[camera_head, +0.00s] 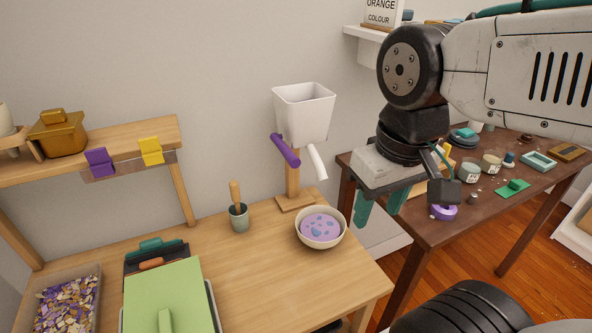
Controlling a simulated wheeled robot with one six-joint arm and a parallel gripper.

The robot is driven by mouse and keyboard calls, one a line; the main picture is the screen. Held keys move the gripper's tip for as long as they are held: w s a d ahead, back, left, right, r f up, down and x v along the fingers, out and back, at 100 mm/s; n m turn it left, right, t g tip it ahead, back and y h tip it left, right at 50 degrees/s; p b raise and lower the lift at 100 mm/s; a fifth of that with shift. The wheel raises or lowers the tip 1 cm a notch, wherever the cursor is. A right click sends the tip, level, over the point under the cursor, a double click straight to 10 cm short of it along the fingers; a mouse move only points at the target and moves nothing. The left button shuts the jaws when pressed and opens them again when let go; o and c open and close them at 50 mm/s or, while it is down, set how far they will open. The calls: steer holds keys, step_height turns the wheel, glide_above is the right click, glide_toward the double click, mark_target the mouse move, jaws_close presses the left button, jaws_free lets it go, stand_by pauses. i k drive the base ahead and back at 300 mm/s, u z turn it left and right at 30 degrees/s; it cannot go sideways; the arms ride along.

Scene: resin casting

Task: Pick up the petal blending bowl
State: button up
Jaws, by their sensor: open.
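The petal blending bowl (318,244) is a cream round bowl on the light wooden table, near its right edge. It holds a purple mass with blue spots. My gripper (378,211) points down with its teal fingers apart and nothing between them. In the picture it is to the right of the bowl and a little higher, apart from it. The fingers are partly hidden by the gripper body.
A white hopper (304,112) on a wooden stand is behind the bowl. A grey mortar with a pestle (238,216) stands left of it. A green-lidded box (172,295) and a petal bin (68,303) are further left. A dark table (470,228) with small jars is at right.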

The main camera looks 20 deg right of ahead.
mark_target(319, 227)
steer(key=u, duration=0.8)
steer(key=k, duration=0.95)
steer(key=z, duration=1.25)
steer(key=i, duration=1)
steer(key=z, duration=0.05)
